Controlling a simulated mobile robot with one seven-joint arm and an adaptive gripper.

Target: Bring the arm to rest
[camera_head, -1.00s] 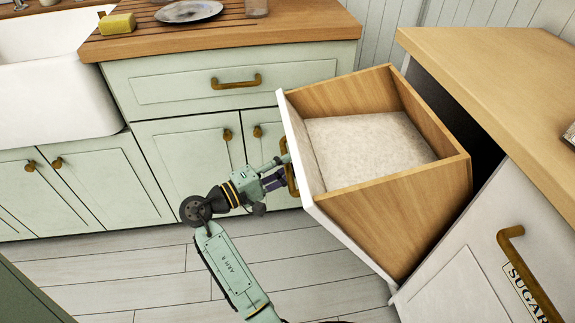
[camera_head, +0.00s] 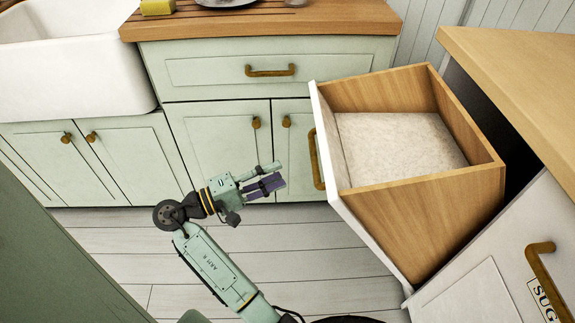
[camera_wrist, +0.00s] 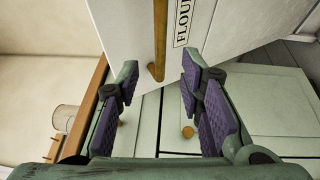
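My gripper (camera_head: 277,182) is to the left of the open drawer's front, apart from its handle, with nothing held. In the wrist view my gripper (camera_wrist: 160,80) shows its two purple-padded fingers spread wide with empty space between them. The arm is bent, its forearm running down to the bottom of the head view. The pulled-out drawer (camera_head: 430,215) has wooden sides, a white front and a pale floury fill. Its brass handle (camera_head: 316,160) also shows in the wrist view (camera_wrist: 160,35), beyond the fingertips, beside a FLOUR label (camera_wrist: 184,20).
Green cabinets (camera_head: 220,150) with brass knobs stand behind the gripper. A wooden countertop (camera_head: 270,22) and a white sink (camera_head: 70,60) are above them. A second counter (camera_head: 520,80) is at the right, over a cabinet with a SUGAR label. The plank floor (camera_head: 110,240) is clear.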

